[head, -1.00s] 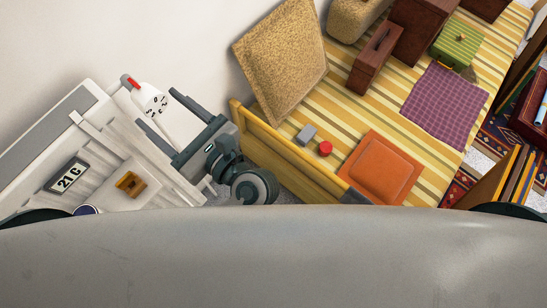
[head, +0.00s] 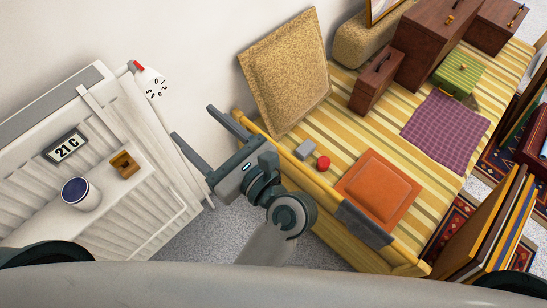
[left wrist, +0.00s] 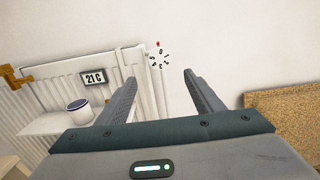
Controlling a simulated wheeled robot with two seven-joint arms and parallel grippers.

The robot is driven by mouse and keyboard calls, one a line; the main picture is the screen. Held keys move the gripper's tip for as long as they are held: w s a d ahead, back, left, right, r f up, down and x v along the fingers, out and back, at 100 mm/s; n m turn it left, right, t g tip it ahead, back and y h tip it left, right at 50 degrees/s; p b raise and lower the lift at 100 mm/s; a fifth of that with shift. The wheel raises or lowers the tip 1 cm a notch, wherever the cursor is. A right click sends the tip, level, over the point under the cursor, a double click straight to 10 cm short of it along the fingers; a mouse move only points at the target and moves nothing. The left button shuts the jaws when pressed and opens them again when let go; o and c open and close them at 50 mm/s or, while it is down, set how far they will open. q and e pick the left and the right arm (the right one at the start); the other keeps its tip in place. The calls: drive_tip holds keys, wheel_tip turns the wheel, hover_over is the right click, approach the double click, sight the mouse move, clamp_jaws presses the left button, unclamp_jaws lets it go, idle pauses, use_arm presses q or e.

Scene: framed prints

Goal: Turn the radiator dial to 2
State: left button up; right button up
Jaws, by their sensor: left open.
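The radiator dial (head: 152,84) is a white knob with black digits on its face, at the radiator's upper right corner by the wall. A red mark (head: 136,66) sits at its edge. The digits are too small to tell surely which one is at the mark. The dial also shows in the left wrist view (left wrist: 160,58), ahead and between the fingertips in the picture. My left gripper (head: 193,121) is open and empty, to the right of the dial and apart from it in the head view. My right gripper is not in view.
A striped bench (head: 395,110) with a cushion (head: 285,75), cases and an orange pad (head: 378,187) stands right of my left gripper.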

use_arm(q)
drive_tip(key=w+d+f+m+t+h, duration=0.4)
drive_tip(key=w+d+f+m+t, duration=0.35)
drive_tip(key=m, duration=0.75)
drive_tip(key=w+d+f+m+h, duration=0.1)
drive_tip(key=d+f+m+h, duration=0.1)
drive_tip(key=f+m+h, duration=0.2)
drive_tip(key=d+f+m+t+h, duration=0.1)
drive_tip(key=f+m+h, duration=0.4)
drive_tip(key=f+m, duration=0.5)
drive_tip(key=shift+w+d+f+m, duration=0.3)
drive_tip(key=shift+w+d+f, duration=0.1)
drive_tip(key=shift+d+f, duration=0.4)
drive_tip(key=shift+t, duration=0.25)
